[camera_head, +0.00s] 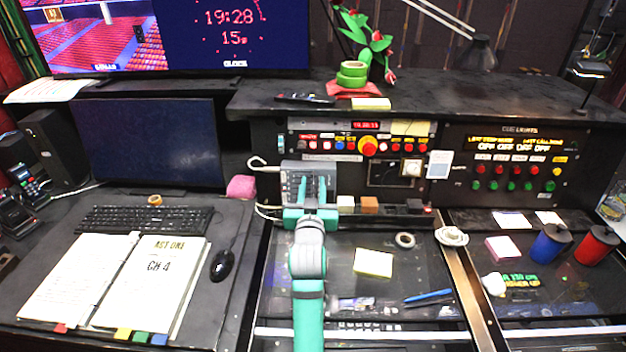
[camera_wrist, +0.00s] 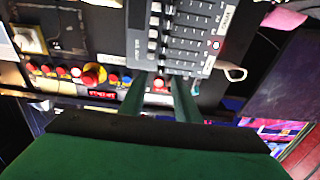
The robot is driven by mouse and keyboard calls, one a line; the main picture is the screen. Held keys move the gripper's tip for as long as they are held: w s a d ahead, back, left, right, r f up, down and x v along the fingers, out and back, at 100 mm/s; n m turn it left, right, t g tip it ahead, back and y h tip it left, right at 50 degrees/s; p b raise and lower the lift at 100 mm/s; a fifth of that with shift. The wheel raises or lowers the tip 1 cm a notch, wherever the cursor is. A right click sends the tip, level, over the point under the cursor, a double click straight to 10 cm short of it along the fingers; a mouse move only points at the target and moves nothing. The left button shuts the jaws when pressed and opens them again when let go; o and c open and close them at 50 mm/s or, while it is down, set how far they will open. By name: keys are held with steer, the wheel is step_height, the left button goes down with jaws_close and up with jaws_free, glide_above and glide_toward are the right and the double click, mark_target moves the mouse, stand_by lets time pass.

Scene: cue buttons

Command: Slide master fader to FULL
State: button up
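A grey fader box (camera_head: 293,170) stands at the back of the desk, below the cue button panel. It fills the top middle of the wrist view (camera_wrist: 190,30), where several slider slots and pale fader caps show, with a small red light at one side. I cannot tell which slider is the master fader, or its setting. My gripper (camera_head: 311,192) is in front of the box and hides part of it. In the wrist view my gripper (camera_wrist: 160,82) has its two green fingers apart, at the edge of the box. No object is visibly held; contact with a cap is unclear.
A button panel (camera_head: 340,143) with a large red knob (camera_head: 368,146) is just behind the box. A pink block (camera_head: 241,187) and a white cable (camera_head: 262,163) lie to its left; small cream and orange blocks (camera_head: 370,204) are to its right.

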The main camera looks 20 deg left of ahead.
mark_target(313, 175)
steer(key=shift+x, duration=1.5)
jaws_close()
